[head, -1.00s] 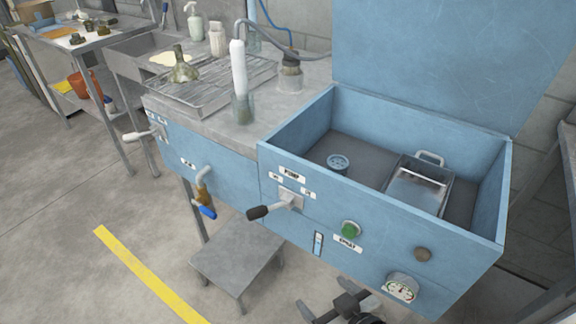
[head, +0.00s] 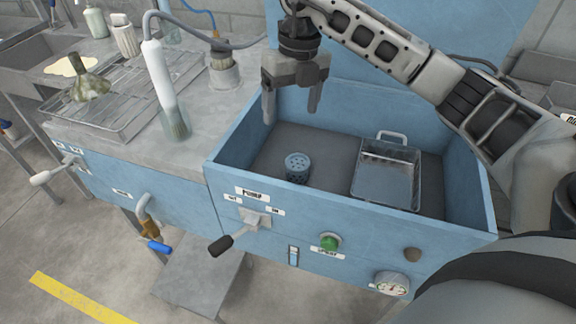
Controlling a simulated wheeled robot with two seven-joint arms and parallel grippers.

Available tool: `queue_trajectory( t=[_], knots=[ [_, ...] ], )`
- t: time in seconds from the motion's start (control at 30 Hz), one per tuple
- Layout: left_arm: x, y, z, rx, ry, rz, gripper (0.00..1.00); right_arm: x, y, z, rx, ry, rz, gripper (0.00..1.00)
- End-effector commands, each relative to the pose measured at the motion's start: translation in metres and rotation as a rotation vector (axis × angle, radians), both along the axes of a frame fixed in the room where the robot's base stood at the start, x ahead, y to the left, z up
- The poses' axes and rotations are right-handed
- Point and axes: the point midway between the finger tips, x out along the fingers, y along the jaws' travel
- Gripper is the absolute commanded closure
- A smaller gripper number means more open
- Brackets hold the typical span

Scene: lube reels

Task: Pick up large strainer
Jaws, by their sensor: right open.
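Two items that could be strainers stand on the floor of the open blue tank (head: 228,135). One is a small round blue-grey cup with a perforated top (head: 297,168), upright at the left. The other is a larger rectangular metal basket (head: 388,178) with a loop handle at its back edge, at the right. I cannot tell for certain which is the large strainer. My right gripper (head: 291,113) points down at the back left of the tank, above and behind the round cup. It is open and empty, apart from both items. My left gripper is out of view.
The tank's raised blue lid stands behind my right arm. A pump lever (head: 222,245) sticks out in front.

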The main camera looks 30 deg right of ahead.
Motion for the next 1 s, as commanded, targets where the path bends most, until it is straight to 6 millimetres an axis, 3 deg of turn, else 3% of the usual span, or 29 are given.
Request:
queue_trajectory(
  t=[0.03,0.3,0.7,1.0],
  knots=[
    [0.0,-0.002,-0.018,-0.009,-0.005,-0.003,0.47,0.0,-0.008,-0.02,-0.03,0.0,-0.015,0.22],
    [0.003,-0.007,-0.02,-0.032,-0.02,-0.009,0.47,0.001,-0.029,-0.033,-0.111,0.002,-0.061,0.22],
    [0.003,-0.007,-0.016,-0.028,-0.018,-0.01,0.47,0.0,-0.028,-0.109,-0.109,0.004,-0.059,0.22],
    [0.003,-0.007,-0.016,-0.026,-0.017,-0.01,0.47,0.001,-0.027,-0.136,-0.107,0.001,-0.057,0.22]
  ],
)
